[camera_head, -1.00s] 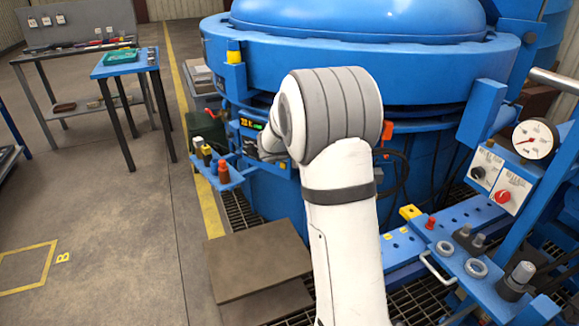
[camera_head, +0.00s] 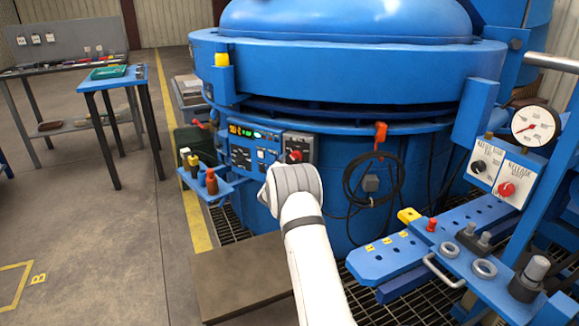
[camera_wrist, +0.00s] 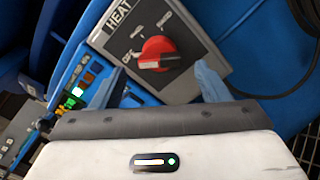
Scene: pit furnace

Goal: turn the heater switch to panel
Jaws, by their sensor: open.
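The heater switch is a red rotary knob (camera_wrist: 158,53) on a grey plate lettered HEAT (camera_wrist: 190,84) in the wrist view. Its bar lies nearly level, the pale end towards the OFF mark at left. The other position labels are too small to read surely. In the head view the knob (camera_head: 294,156) shows on the furnace front, just above my white wrist. My gripper (camera_wrist: 161,86) is open and empty below the knob in the wrist view, with a pale blue finger at its right. Contact with the knob is not visible. In the head view the fingers are hidden behind my wrist.
A control panel (camera_head: 254,146) with lit displays is left of the switch. A black cable (camera_head: 372,185) hangs at right. A blue rack with bottles (camera_head: 205,180) stands at left, a blue bench (camera_head: 400,255) at right. A brown platform (camera_head: 240,280) lies below.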

